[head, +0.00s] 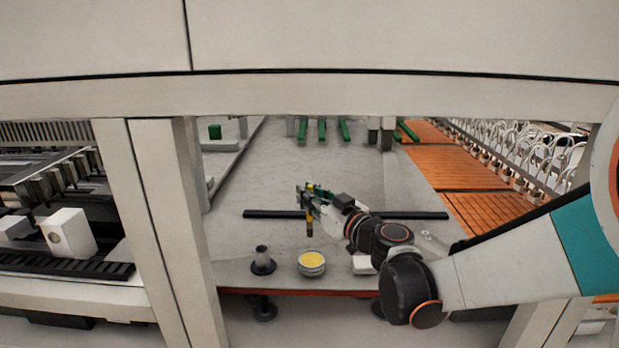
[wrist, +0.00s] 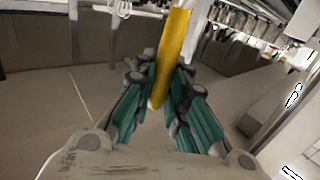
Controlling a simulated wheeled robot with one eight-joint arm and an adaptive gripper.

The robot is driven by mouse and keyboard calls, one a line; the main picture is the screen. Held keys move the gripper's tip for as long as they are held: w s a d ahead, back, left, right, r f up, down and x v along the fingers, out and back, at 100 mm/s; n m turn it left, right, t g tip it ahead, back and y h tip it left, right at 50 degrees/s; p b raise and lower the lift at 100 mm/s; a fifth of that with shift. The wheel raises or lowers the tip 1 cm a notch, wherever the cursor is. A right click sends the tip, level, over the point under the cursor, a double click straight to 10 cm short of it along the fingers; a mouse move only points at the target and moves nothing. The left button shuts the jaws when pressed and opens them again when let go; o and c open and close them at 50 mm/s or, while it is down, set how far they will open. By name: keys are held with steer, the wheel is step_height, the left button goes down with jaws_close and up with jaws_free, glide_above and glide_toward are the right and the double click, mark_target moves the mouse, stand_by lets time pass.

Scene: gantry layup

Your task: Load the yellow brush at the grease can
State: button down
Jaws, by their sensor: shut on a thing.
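My gripper (head: 307,195) is shut on the yellow brush (head: 309,222). The brush hangs roughly upright in the head view, its dark lower end pointing down, above and behind the grease can (head: 312,263). The can is a short light tin with yellow grease at its top, standing near the front edge of the table. Brush and can look apart. In the wrist view the yellow brush handle (wrist: 174,50) stands between the green finger pads of my gripper (wrist: 165,95). The can does not show in the wrist view.
A dark holder with a grey cylinder (head: 262,260) stands left of the can. A white block (head: 363,265) lies to its right. A black bar (head: 275,214) lies across the grey table (head: 270,160) behind. A pale post (head: 165,200) rises at left.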

mark_target(312, 224)
steer(key=shift+d+f, duration=0.3)
steer(key=shift+f, duration=0.15)
steer(key=shift+a+f+b, duration=0.15)
steer(key=shift+f+b, duration=0.35)
steer(key=shift+f, duration=0.05)
steer(key=shift+f+b, duration=1.65)
steer(key=shift+f, duration=0.65)
steer(key=shift+s+f+b, duration=0.1)
steer(key=shift+f+b, duration=0.45)
steer(key=shift+b, duration=0.05)
steer(key=shift+r+p, duration=2.45)
steer(key=shift+r, duration=1.1)
steer(key=shift+f, duration=0.1)
